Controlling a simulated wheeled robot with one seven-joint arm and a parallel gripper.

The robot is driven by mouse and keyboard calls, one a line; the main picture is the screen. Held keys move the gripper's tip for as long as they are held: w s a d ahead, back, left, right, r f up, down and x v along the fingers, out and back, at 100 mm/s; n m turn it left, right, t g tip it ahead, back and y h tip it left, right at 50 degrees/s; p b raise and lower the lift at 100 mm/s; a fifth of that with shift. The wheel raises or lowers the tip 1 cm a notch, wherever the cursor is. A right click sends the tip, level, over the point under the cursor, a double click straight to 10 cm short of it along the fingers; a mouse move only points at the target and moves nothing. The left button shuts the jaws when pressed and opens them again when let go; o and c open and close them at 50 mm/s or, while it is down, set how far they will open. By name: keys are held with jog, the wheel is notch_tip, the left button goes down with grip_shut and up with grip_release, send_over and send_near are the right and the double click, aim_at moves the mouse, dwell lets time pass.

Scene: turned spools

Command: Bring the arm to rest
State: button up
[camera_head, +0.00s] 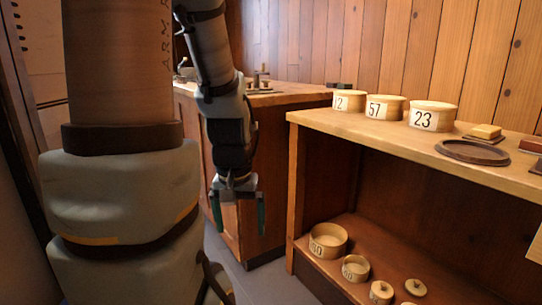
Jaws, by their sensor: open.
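My arm hangs down at the left-centre of the head view. My gripper (237,206) is at its lower end, pointing down with its two dark green fingers apart and nothing between them. It hangs in front of the wooden cabinet (271,213), left of the shelf unit. I cannot tell how far it is from the cabinet. A large part of my own arm or body fills the left side of the view.
The shelf unit's top (400,140) bears round boxes marked 57 (386,108) and 23 (432,117), another partly marked box (349,101), and a dark ring (472,152). Its lower shelf (350,270) holds several round boxes and lids. Grey floor (262,282) shows below my gripper.

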notch_tip(320, 180, up, 28)
jog(key=p, duration=2.5)
jog(key=shift+p, duration=0.35)
